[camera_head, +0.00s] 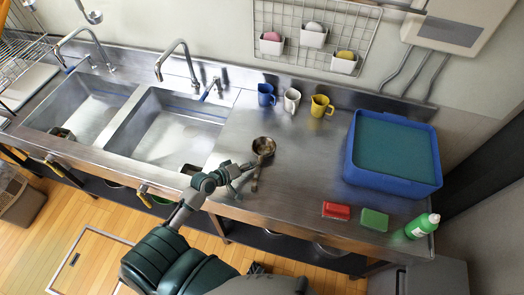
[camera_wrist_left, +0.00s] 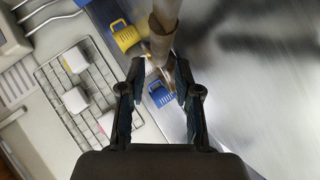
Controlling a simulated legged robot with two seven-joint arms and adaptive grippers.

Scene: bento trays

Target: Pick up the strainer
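The strainer (camera_head: 264,146) lies on the steel counter, its round bowl toward the back and its handle pointing to the front edge. My left gripper (camera_head: 246,176) is at the handle, left of and in front of the bowl. In the left wrist view, the brownish handle (camera_wrist_left: 163,32) comes down from the top toward the gap between the fingertips (camera_wrist_left: 159,68). The fingers stand apart, with a gap visible on both sides of the handle's end. The strainer's bowl is out of that view. My right gripper is not in view.
Blue (camera_head: 266,94), white (camera_head: 292,99) and yellow (camera_head: 321,105) cups stand behind the strainer. A blue bin (camera_head: 393,187), a red block (camera_head: 336,211), a green block (camera_head: 374,220) and a green bottle (camera_head: 422,226) are to the right. Sinks (camera_head: 165,130) are left. Counter right of the strainer is clear.

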